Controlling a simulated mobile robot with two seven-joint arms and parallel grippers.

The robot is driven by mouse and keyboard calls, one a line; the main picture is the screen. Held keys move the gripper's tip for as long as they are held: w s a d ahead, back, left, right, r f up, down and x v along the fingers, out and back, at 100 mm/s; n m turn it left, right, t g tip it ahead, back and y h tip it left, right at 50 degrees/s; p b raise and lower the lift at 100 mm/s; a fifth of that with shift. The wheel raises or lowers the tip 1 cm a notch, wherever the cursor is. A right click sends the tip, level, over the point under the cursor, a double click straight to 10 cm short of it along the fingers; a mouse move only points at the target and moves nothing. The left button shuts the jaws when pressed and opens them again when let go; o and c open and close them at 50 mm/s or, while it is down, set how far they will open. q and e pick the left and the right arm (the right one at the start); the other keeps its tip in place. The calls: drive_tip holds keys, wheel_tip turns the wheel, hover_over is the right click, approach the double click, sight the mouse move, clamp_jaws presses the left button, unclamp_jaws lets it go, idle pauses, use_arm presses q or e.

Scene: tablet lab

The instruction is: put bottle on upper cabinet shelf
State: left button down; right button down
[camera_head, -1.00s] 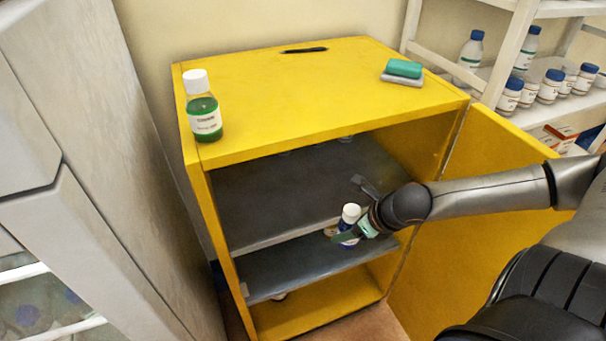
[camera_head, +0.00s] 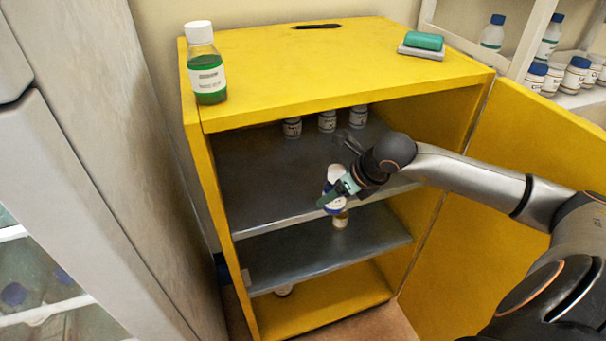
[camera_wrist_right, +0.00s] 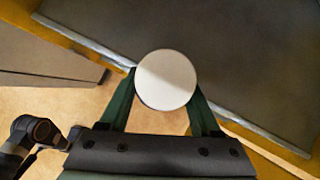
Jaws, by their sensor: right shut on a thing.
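The bottle (camera_head: 336,174) has a white cap and a blue-and-white label. My right gripper (camera_head: 338,194) is shut on it, with green fingers on both sides. The bottle looks roughly upright and is in front of the upper shelf's front edge. In the right wrist view its round white cap (camera_wrist_right: 166,80) sits between the fingers (camera_wrist_right: 163,108) and hides the rest of it. The yellow cabinet (camera_head: 250,120) stands open. Its grey upper shelf (camera_head: 262,190) holds several small white-capped bottles at the back.
Another small bottle (camera_head: 341,219) stands on the lower shelf (camera_head: 290,264). The open door (camera_head: 520,150) is at the right. The upper shelf's front and middle are clear.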

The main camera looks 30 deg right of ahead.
drive_tip(key=w, duration=0.3)
drive_tip(key=w+a, duration=0.1)
drive_tip(key=w, duration=0.2)
drive_tip(key=w+a, duration=0.1)
drive_tip(key=w, duration=0.3)
drive_tip(key=shift+w+r, duration=0.1)
drive_tip(key=shift+d+f, duration=0.1)
drive_tip(key=shift+f, duration=0.2)
drive_tip(key=shift+f, duration=0.2)
drive_tip(key=shift+c, duration=0.5)
unclamp_jaws()
